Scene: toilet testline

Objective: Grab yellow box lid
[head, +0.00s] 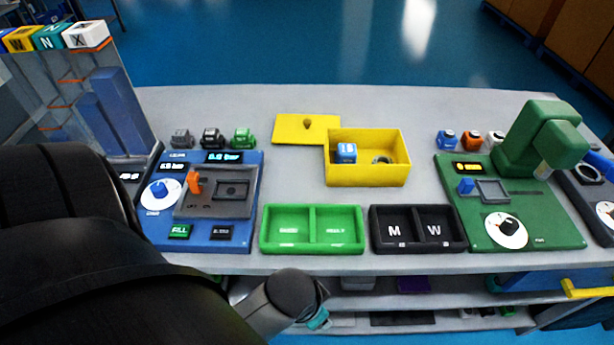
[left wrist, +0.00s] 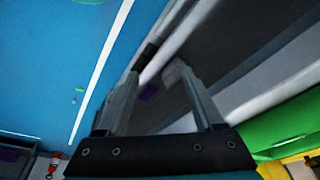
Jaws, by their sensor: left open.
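The yellow box lid (head: 289,129) lies flat on the grey table, with a small dark knob at its middle. It is behind and to the left of the open yellow box (head: 368,178), close to its back left corner. A blue cube (head: 346,152) and a small ring-like part are inside the box. My left arm reaches in from the left, low in front of the table's front edge, far from the lid. My left gripper shows in the left wrist view (left wrist: 153,77), with its two fingers apart and nothing between them. My right gripper is in neither view.
A green tray (head: 312,248) and a black tray (head: 418,248) stand along the front edge. A blue testing station (head: 203,241) is at left, a green press station (head: 545,232) at right. Behind the lid the table is clear.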

